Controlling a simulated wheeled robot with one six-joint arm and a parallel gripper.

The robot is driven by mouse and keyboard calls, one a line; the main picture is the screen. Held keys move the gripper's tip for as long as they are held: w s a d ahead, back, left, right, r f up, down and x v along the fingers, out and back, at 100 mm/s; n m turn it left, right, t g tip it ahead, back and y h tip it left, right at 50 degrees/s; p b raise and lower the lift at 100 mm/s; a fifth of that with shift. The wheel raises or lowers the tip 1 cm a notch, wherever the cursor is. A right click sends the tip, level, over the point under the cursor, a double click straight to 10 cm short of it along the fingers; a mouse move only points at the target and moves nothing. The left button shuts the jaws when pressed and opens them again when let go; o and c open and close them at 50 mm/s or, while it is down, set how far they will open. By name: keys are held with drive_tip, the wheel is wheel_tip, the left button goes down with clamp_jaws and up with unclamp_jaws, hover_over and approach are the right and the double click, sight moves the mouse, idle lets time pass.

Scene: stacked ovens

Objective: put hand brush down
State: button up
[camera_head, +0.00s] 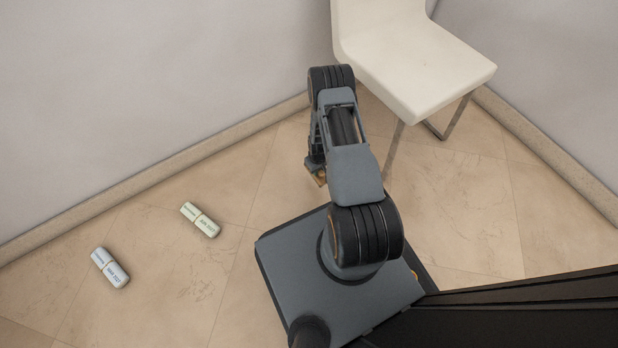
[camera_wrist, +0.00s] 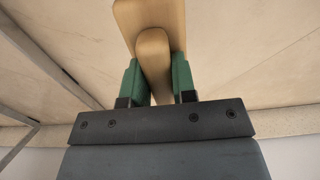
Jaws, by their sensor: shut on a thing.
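In the wrist view my gripper (camera_wrist: 154,84) has its two green fingers closed on the tan wooden handle of the hand brush (camera_wrist: 152,50). The wider part of the brush reaches to the top edge of that view, and its bristles do not show. The tiled floor lies beyond it; I cannot tell whether the brush touches the floor. In the head view my arm bends down beside the chair, and a small tan-orange bit shows at its lower end. The gripper itself is mostly hidden there behind the arm.
A white chair (camera_head: 415,65) with metal legs stands just behind and right of my arm. A pale green capsule-shaped item (camera_head: 200,220) and a pale blue one (camera_head: 110,267) lie on the floor at left. Walls with skirting close the back. Floor between the capsules and my base is clear.

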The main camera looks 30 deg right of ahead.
drive_tip(key=f, duration=0.1)
drive_tip(key=w+a+f+b, duration=0.2)
drive_tip(key=f, duration=0.1)
drive_tip(key=shift+w+a+f, duration=0.1)
drive_tip(key=shift+w, duration=0.15)
drive_tip(key=f+b, duration=0.1)
drive_tip(key=f, duration=0.1)
drive_tip(key=f+b, duration=0.1)
drive_tip(key=shift+w+a+f, duration=0.15)
drive_tip(key=shift+w+f, duration=0.05)
drive_tip(key=shift+f, duration=0.2)
drive_tip(key=shift+r, duration=0.1)
drive_tip(key=o, duration=0.9)
